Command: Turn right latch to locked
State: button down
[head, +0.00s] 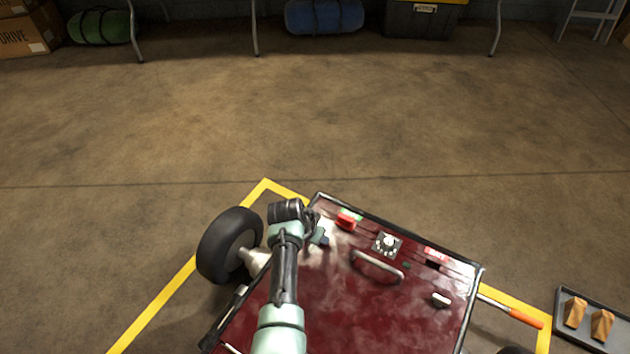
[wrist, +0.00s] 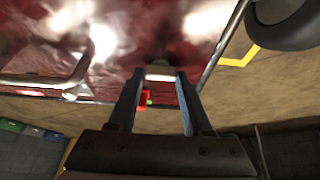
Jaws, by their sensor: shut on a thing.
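A dark red lid (head: 330,310) with a black rim lies below me in the head view. My gripper (head: 321,237) is over its left far part and mostly hides what it holds. In the wrist view my gripper (wrist: 159,78) is shut on a small pale latch (wrist: 160,71), which sits between the fingertips at the lid. Its exact turn angle is hard to tell. Red and green marks (wrist: 145,101) show just beyond it. Another pale latch (head: 441,299) stands free on the lid's right side. I cannot tell from labels which latch is named right.
A metal handle (head: 377,266) and a dial plate (head: 388,243) are right of my gripper. A red block (head: 346,221) is close by. A wheel (head: 230,245) stands left of the lid. A tray (head: 600,312) is at far right.

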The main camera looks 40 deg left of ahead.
jog(key=shift+c, duration=1.6)
grip_release()
jog(key=shift+r, duration=0.1)
jog(key=p+v, duration=0.8)
jog(key=v, duration=0.4)
jog(key=shift+s+r, duration=0.25)
jog(key=shift+r, duration=0.05)
jog(key=shift+w, duration=0.1)
